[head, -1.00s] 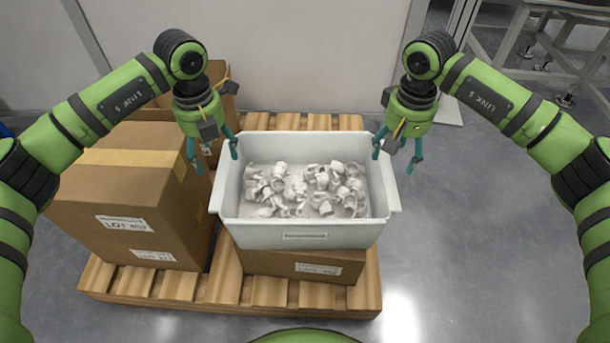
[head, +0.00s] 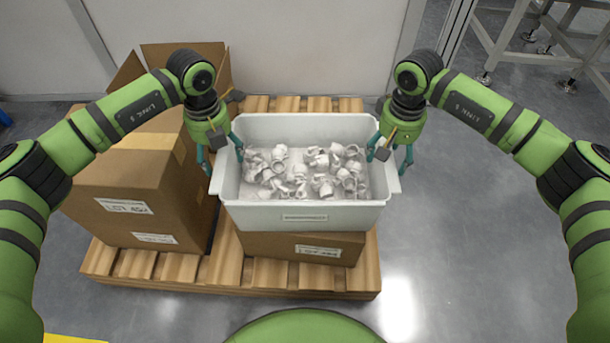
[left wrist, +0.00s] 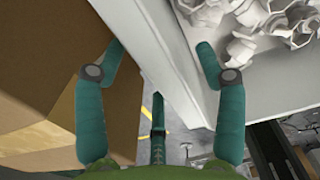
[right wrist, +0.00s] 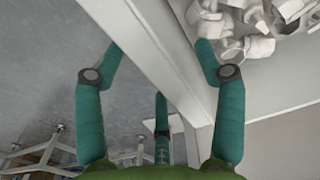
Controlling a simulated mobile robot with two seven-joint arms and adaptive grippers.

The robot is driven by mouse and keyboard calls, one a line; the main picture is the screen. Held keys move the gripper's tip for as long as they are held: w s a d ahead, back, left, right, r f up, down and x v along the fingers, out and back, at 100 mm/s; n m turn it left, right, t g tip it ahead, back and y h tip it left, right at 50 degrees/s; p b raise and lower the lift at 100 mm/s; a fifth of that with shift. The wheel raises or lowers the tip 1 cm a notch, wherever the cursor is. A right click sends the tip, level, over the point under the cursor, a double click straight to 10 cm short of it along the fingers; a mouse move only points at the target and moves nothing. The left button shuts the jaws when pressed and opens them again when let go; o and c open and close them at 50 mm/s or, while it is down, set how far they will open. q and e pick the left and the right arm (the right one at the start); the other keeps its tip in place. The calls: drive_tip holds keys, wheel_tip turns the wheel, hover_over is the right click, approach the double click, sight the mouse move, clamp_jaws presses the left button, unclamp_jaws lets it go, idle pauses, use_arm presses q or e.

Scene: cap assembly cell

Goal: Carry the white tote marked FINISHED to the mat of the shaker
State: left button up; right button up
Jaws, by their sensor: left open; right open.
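The white tote (head: 255,215) sits on a cardboard box (head: 290,245) and holds several pale, ring-like parts. A small label is on its front wall, too small to read. My left gripper (head: 222,160) is open at the tote's left end. In the left wrist view, the tote's side wall (left wrist: 140,50) runs between the open fingers. My right gripper (head: 388,162) is open at the tote's right end. In the right wrist view, the rim (right wrist: 150,50) passes between its fingers in the same way. Neither gripper is shut on the wall. I see no shaker or mat.
The box stands on a wooden pallet (head: 230,283). A large carton (head: 125,195) is close on the left, under my left arm, with an open carton (head: 190,65) behind. A pale wall is at the back. Grey floor (head: 470,250) is clear on the right; metal legs stand at upper right.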

use_arm(q)
drive_tip(key=shift+f, duration=0.15)
use_arm(e)
drive_tip(key=shift+f, duration=0.1)
use_arm(q)
clamp_jaws()
use_arm(e)
clamp_jaws()
